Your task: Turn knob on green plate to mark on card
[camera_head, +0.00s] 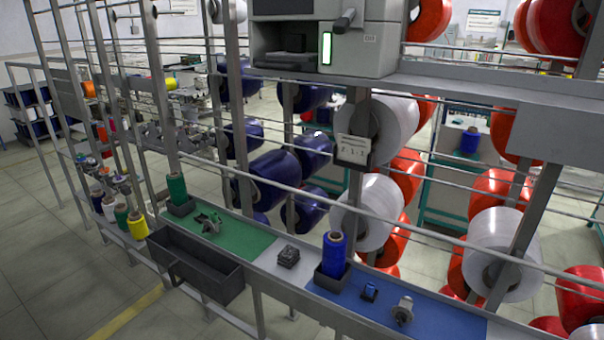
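The green plate (250,241) lies on the rail bench left of centre. A small grey-and-green fitting (208,222) stands on it; it may carry the knob, but it is too small to tell how it is turned. A white card (353,150) with dark markings hangs on the upright post above the bench; its mark is too small to read surely. I cannot tell whether this is the task's card. My gripper is not in view.
A green bobbin (176,188) stands in a dark holder at the green plate's left end. A dark open bin (195,264) hangs in front. Right are a blue bobbin (334,254) and a blue plate (440,318) with a grey fitting (403,310). Horizontal rods cross above the bench.

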